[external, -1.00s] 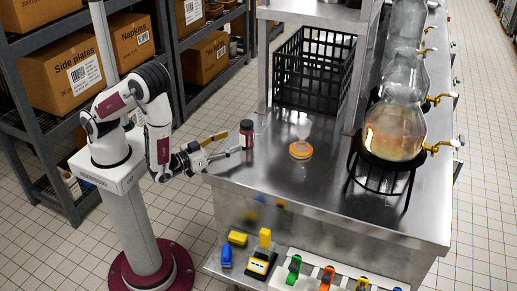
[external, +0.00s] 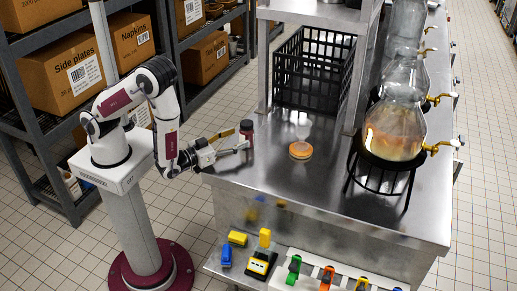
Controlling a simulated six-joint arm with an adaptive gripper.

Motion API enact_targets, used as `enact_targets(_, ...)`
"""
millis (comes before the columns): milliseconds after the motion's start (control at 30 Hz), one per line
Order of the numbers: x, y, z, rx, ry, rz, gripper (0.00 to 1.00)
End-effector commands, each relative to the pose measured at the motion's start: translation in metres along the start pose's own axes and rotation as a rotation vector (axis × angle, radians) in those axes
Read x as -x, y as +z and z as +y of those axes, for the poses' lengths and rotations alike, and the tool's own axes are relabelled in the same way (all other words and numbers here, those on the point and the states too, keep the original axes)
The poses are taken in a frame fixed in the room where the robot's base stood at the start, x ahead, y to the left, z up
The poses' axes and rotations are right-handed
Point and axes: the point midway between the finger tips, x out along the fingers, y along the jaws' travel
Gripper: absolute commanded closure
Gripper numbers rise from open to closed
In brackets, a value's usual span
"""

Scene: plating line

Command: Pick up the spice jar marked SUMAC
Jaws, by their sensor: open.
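A small dark jar (external: 247,127) with a dark lid stands upright near the left edge of the steel counter (external: 300,190). Its label is too small to read, so I cannot tell whether it says SUMAC. My gripper (external: 243,140) is open, level with the counter's left edge. Its fingers point right at the jar, and the front one covers the jar's lower part. I cannot tell whether the fingers touch the jar.
An orange-topped round item (external: 300,150) lies right of the jar. A black crate (external: 314,70) stands behind. A glass vessel (external: 393,132) on a black stand is at right. Coloured blocks (external: 262,262) lie on a lower shelf. The front counter top is clear.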

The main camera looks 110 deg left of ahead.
Motion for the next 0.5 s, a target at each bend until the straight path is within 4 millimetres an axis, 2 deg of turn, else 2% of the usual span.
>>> enact_targets(300,-0.028,-0.001,-0.001,0.002,-0.002,0.001,0.41)
enact_targets(500,-0.035,-0.001,0.000,0.001,0.000,0.000,0.41)
